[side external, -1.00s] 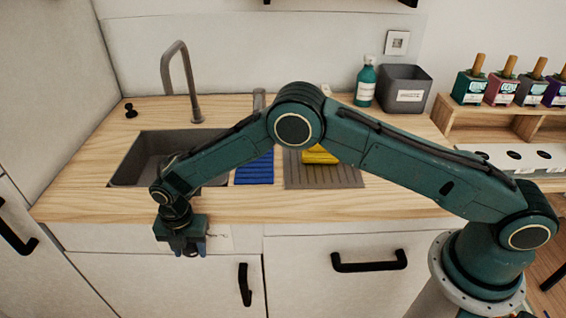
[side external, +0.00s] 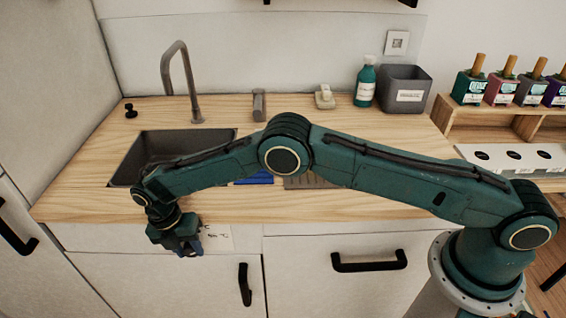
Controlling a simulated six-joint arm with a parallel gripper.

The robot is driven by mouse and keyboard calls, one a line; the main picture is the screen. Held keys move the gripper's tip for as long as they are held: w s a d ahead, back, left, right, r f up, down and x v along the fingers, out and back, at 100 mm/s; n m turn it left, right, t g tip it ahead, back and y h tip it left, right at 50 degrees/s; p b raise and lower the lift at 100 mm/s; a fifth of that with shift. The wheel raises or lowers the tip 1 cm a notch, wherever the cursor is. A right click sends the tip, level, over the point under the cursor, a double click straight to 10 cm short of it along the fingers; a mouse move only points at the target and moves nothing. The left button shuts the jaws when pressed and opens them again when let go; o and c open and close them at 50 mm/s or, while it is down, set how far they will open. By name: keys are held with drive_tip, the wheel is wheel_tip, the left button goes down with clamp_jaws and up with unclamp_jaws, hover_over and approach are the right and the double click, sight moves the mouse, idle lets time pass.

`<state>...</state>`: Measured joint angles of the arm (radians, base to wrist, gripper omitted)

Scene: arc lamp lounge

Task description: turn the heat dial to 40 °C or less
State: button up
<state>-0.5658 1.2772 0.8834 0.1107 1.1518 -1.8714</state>
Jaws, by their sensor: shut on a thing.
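My gripper (side external: 191,246) is at the front of the counter, low before the white cabinet front, left of the middle. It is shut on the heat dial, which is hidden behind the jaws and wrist. A pale label plate (side external: 219,237) with small dark marks shows just right of the jaws. The marks are too small to read, so I cannot tell the dial's setting.
The wooden counter (side external: 80,185) holds a dark sink (side external: 125,172) with a tall tap (side external: 190,100). A teal bottle (side external: 365,85) and a grey bin (side external: 404,88) stand at the back right. Black handles (side external: 369,262) stick out from the cabinet fronts.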

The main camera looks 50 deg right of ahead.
sight(190, 247)
drive_tip(key=shift+w+g+h, duration=0.15)
drive_tip(key=shift+g+h, duration=0.25)
idle(0.3)
drive_tip(key=o, duration=1)
drive_tip(key=shift+d+t+y, duration=0.1)
drive_tip(key=shift+t+y, duration=0.2)
drive_tip(key=shift+s+t+y, duration=0.25)
drive_tip(key=shift+t+y, duration=0.45)
drive_tip(key=shift+r, duration=0.35)
wheel_tip(190, 247, up, 14)
drive_tip(key=shift+s+d+r+m+t+y, duration=0.2)
drive_tip(key=shift+s+d+r+m, duration=0.45)
drive_tip(key=shift+d+r+m, duration=1.05)
drive_tip(key=shift+s+d+r+m+t+y, duration=0.1)
drive_tip(key=shift+s+d+r+m+t, duration=0.5)
drive_tip(key=shift+d+r, duration=1.95)
drive_tip(key=shift+s+d+r+m+y, duration=0.1)
drive_tip(key=shift+s+d+r+m, duration=0.65)
drive_tip(key=shift+d+r+m, duration=1.4)
